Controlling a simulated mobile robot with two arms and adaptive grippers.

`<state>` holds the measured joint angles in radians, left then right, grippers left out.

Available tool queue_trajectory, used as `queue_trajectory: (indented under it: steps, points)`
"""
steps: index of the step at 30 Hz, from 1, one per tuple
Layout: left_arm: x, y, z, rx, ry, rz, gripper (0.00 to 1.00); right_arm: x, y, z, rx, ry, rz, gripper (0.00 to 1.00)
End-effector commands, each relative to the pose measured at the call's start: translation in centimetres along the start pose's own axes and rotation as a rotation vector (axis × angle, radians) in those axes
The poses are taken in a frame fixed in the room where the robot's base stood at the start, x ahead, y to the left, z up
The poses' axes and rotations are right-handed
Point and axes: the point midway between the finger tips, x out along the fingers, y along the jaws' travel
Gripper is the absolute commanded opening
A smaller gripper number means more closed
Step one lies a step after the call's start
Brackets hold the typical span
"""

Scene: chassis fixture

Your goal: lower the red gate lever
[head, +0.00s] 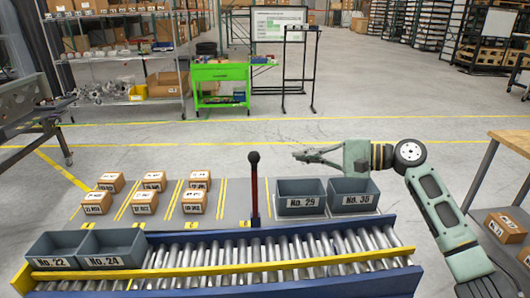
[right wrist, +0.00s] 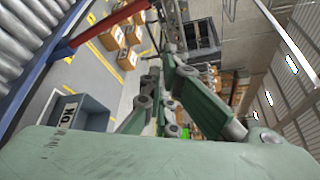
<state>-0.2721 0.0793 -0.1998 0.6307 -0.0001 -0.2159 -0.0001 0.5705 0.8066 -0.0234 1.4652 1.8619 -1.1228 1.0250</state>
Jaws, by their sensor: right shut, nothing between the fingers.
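The red gate lever (head: 254,195) stands upright at the far side of the roller conveyor, with a black knob (head: 253,157) on top. In the right wrist view the red lever (right wrist: 110,28) runs slantwise across the upper left. My right gripper (head: 298,156) is shut and empty. It points left, to the right of the knob at about its height in the picture, and is apart from it. Its fingers also show in the right wrist view (right wrist: 160,95). My left gripper is not in view.
The roller conveyor (head: 350,252) with blue and yellow rails crosses the front. Grey bins No. 22 (head: 52,263) and No. 24 (head: 102,263) sit at its left end. Bins No. 29 (head: 302,205) and No. 30 (head: 354,203) stand behind it, below my right arm. Several cartons (head: 148,201) lie left of the lever.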

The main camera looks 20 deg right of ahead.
Motion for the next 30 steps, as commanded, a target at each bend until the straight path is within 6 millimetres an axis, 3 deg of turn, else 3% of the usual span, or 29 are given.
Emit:
queue_trajectory:
  steps: [6,9,14,20,25,30]
  points:
    - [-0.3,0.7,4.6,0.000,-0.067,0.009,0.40,0.0,0.0,0.0,-0.001,0.000,0.001,0.00]
    - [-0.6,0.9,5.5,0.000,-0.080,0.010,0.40,0.4,0.0,0.0,0.000,0.000,0.001,0.00]
    - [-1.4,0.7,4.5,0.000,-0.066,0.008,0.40,2.4,-0.2,0.2,0.002,-0.003,0.000,0.00]
    - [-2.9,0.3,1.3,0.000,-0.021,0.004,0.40,6.7,-0.3,0.2,0.002,-0.003,0.001,0.00]
    - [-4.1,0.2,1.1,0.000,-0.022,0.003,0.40,10.4,-0.3,0.2,0.001,-0.002,0.001,0.00]
    - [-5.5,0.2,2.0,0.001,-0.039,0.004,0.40,9.2,-0.1,2.4,-0.003,0.001,0.005,0.00]
